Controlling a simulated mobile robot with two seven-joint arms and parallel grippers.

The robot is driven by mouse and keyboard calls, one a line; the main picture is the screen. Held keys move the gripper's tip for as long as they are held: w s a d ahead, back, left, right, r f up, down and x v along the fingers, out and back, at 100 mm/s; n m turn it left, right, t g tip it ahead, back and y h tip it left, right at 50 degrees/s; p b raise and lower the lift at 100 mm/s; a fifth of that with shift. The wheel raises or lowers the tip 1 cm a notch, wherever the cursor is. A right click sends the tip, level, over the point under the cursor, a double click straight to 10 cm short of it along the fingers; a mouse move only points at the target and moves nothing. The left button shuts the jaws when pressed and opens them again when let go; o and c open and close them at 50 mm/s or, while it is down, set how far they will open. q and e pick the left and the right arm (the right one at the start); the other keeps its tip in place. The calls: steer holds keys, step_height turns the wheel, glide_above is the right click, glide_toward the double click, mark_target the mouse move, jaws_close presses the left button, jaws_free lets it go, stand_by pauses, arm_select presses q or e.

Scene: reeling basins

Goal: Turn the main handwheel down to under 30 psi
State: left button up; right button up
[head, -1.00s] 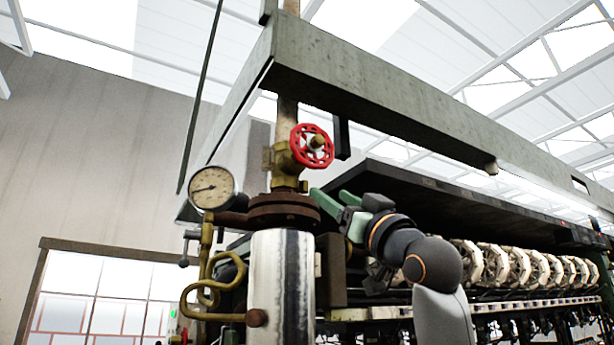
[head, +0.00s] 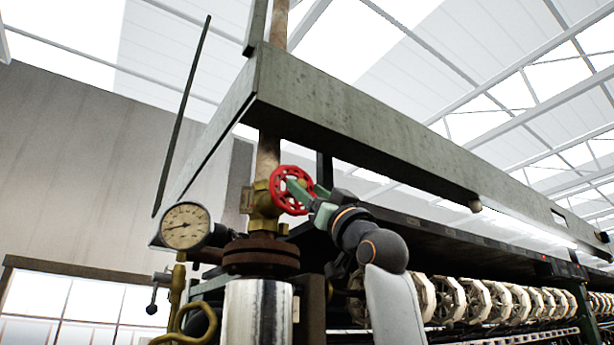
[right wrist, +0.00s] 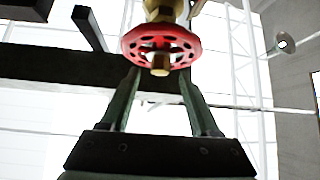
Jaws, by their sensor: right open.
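The main handwheel (head: 277,186) is red with holes and sits on a brass valve (head: 262,208) on the vertical pipe. My right gripper (head: 301,188) is at the wheel's front right, its green fingers overlapping the wheel in the head view. In the right wrist view the fingers (right wrist: 160,76) are open and spread, with the wheel (right wrist: 161,44) and its brass hub between and beyond their tips. I cannot tell whether they touch the rim. The round pressure gauge (head: 185,226) is left of the valve. Its needle points left, slightly down; the numbers are too small to read. My left gripper is out of view.
A long grey beam (head: 360,120) runs above the wheel to the right. A rusty flange (head: 261,256) and a shiny cylinder (head: 257,312) stand below the valve. A row of pale reels (head: 480,299) lies at the lower right. A dark bar shows behind the wheel.

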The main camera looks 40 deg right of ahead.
steer(key=shift+w+r, duration=0.35)
jaws_close()
stand_by(0.4)
